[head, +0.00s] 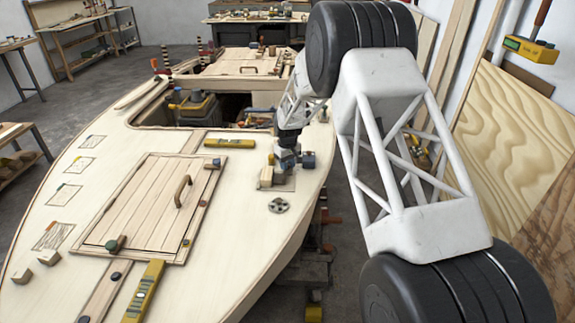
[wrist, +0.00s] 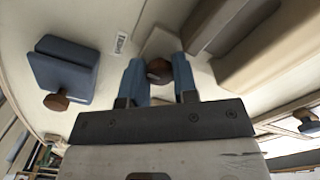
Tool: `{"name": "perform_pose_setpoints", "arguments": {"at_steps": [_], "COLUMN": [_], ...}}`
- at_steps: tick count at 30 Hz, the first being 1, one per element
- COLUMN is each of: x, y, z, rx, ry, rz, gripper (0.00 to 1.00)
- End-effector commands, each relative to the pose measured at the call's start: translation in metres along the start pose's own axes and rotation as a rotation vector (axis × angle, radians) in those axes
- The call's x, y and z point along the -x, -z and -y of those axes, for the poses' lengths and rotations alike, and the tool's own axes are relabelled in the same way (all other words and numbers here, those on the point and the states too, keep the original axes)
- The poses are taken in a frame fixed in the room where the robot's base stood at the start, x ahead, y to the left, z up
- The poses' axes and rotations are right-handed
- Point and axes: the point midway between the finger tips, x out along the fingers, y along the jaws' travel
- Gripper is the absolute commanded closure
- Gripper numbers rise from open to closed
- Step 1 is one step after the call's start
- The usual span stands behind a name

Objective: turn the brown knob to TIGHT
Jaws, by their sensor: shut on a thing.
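The brown knob (wrist: 159,71) sits between the two blue fingers of my gripper (wrist: 157,64) in the wrist view. The fingers are shut on it, one on each side, over a pale plate. A small white label (wrist: 121,43) stands beside the fingers; its lettering is too small to read surely. In the head view my gripper (head: 284,170) reaches down to the right edge of the pale deck (head: 235,200). The knob is hidden there. Which way the knob points cannot be told.
A blue-grey block (wrist: 66,72) with another brown knob (wrist: 57,101) stands left of my gripper in the wrist view. A wooden block (head: 267,176) is close beside it in the head view. A round metal fitting (head: 278,205) and a hatch (head: 150,205) lie nearer.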

Motion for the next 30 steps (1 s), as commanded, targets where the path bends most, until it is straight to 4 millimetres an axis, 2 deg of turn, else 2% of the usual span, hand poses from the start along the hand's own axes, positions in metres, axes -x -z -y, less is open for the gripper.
{"name": "perform_pose_setpoints", "arguments": {"at_steps": [10, 11, 12, 13, 23, 30], "x": [0.000, 0.000, 0.000, 0.000, 0.002, 0.017], "y": [0.000, 0.000, 0.000, 0.000, 0.000, 0.001], "z": [0.000, 0.000, 0.000, 0.000, 0.000, 0.000], "rx": [-0.003, -0.003, -0.003, -0.003, -0.003, -0.002], "ry": [0.000, 0.000, 0.000, 0.000, 0.000, -0.001], "rz": [0.000, 0.000, 0.000, 0.000, -0.001, -0.002], "gripper": [0.97, 0.70, 0.64, 0.62, 0.62, 0.62]}}
